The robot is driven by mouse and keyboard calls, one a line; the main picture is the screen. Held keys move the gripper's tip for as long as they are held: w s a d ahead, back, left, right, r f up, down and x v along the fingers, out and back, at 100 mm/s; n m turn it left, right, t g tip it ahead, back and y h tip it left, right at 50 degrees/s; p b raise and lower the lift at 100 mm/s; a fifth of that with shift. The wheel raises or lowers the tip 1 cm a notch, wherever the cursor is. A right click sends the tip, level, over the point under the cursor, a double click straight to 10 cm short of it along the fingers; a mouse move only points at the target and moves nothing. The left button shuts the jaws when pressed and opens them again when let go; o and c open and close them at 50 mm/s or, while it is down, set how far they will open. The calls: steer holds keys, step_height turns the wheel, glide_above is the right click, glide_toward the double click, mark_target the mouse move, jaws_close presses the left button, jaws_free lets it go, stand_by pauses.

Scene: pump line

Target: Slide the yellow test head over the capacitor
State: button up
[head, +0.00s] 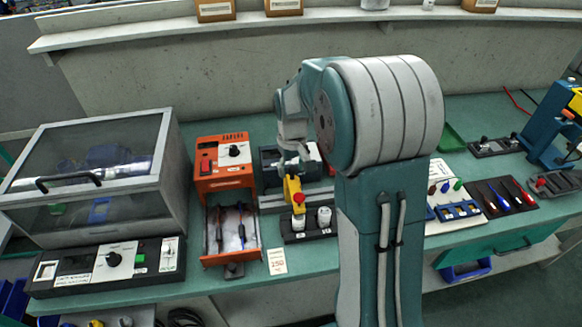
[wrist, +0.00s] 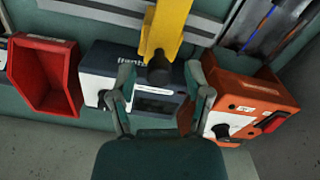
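The yellow test head (head: 292,187) stands over the bench in the middle of the head view, with a red part at its front end. It also shows at the top of the wrist view (wrist: 168,28), with a dark round knob (wrist: 159,70) on its near end. Two pale capacitors (head: 324,216) stand upright on a black block (head: 308,236) just below the head's front end. My gripper (wrist: 163,86) is open, its two fingers apart on either side of the dark knob. Whether they touch it I cannot tell.
A dark blue instrument (wrist: 140,90) lies behind the fingers, with an orange unit (wrist: 245,100) on its right and a red bin (wrist: 45,75) on its left. An open orange drawer (head: 231,230) holds probes. A clear-lidded enclosure (head: 95,165) stands at far left.

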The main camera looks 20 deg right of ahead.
step_height(320, 180, up, 12)
stand_by(0.6)
stand_by(0.4)
steer(key=s+a+r+t, duration=0.1)
steer(key=s+a+t, duration=0.1)
steer(key=s, duration=1)
steer(key=s+a+r+m+t, duration=0.1)
steer(key=s+a+r+t, duration=0.1)
steer(key=s, duration=0.9)
steer(key=a+t, duration=0.1)
steer(key=a, duration=0.1)
steer(key=shift+s+a+t, duration=0.3)
steer(key=shift+s+a, duration=0.05)
steer(key=shift+s, duration=0.05)
steer(key=shift+r, duration=0.1)
steer(key=shift+c, duration=0.3)
